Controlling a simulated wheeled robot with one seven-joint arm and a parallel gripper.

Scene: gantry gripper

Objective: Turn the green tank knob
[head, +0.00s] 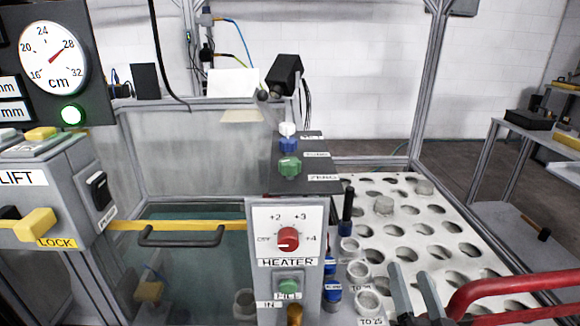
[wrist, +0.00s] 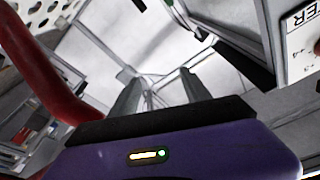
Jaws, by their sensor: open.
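The green knob (head: 290,166) sits on a dark, stepped panel (head: 312,186) at the middle of the head view, just below a blue knob (head: 288,145). The small labels beside the knobs are hard to read. My gripper (head: 411,273) is at the lower right of the head view, above the front of the perforated white deck. It is well to the right of and below the green knob in the picture, apart from it. Its two grey fingers stand apart with nothing between them, as the wrist view also shows (wrist: 160,86). The green knob is not visible in the wrist view.
The heater panel (head: 265,224) with a red dial (head: 288,239) and a green fill button (head: 288,285) stands in front. Bottles and a dark upright handle (head: 347,211) line the perforated deck (head: 455,228). A water tank (head: 190,265) with a yellow bar lies left.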

